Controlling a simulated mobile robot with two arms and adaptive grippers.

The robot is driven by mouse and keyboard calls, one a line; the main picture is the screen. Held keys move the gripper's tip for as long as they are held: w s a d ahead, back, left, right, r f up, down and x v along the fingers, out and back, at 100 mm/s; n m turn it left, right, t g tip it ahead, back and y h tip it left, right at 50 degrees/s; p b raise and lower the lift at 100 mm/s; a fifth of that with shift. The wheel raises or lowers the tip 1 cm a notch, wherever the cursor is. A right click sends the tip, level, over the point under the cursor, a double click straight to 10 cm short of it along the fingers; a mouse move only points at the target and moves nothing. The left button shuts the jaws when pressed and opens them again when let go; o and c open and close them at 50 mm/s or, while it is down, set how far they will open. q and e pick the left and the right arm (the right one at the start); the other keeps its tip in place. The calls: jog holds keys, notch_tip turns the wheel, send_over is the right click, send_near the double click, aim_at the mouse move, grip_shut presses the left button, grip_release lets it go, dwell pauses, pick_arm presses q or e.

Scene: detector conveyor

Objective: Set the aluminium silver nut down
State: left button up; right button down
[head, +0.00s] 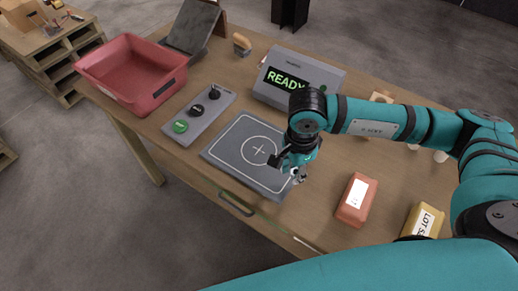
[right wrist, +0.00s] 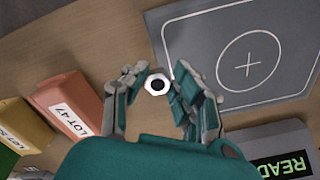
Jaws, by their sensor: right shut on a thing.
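My right gripper (head: 295,168) is shut on the silver nut, above the right corner of the grey detector plate (head: 222,150) in the head view. In the right wrist view the nut (right wrist: 157,84) is a small bright hexagonal ring with a dark hole, between the fingertips of the right gripper (right wrist: 155,82). There, bare wood shows behind the nut, and the plate (right wrist: 190,35) with its circle and cross lies to the right. The height of the nut above the table is hard to tell. My left gripper is not in view.
A display reading READY (head: 322,85) stands behind the plate. A button panel (head: 185,128) and a red bin (head: 105,68) are at the left. An orange box (head: 347,212) and a yellow lot box (head: 411,226) stand right. Bare tabletop lies between plate and orange box.

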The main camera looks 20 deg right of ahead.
jog(key=m, duration=0.2)
jog(key=s+m, duration=0.1)
jog(key=shift+d+r+m, duration=0.15)
jog(key=shift+d+m, duration=0.1)
jog(key=shift+m, duration=0.15)
jog(key=shift+s+m, duration=0.15)
jog(key=shift+m, duration=0.35)
jog(key=shift+a+r+m, duration=0.1)
jog(key=shift+m, duration=0.2)
jog(key=w, duration=0.1)
jog(key=w+a+p, duration=0.1)
jog(key=w, duration=0.1)
jog(key=w+a+p, duration=0.1)
jog(key=w, duration=0.1)
jog(key=shift+w, duration=0.1)
jog(key=p, duration=0.3)
send_over(256, 150)
jog(key=shift+f, duration=0.85)
notch_tip(256, 150, down, 3)
jog(key=shift+p, duration=1.05)
jog(key=shift+f, duration=0.2)
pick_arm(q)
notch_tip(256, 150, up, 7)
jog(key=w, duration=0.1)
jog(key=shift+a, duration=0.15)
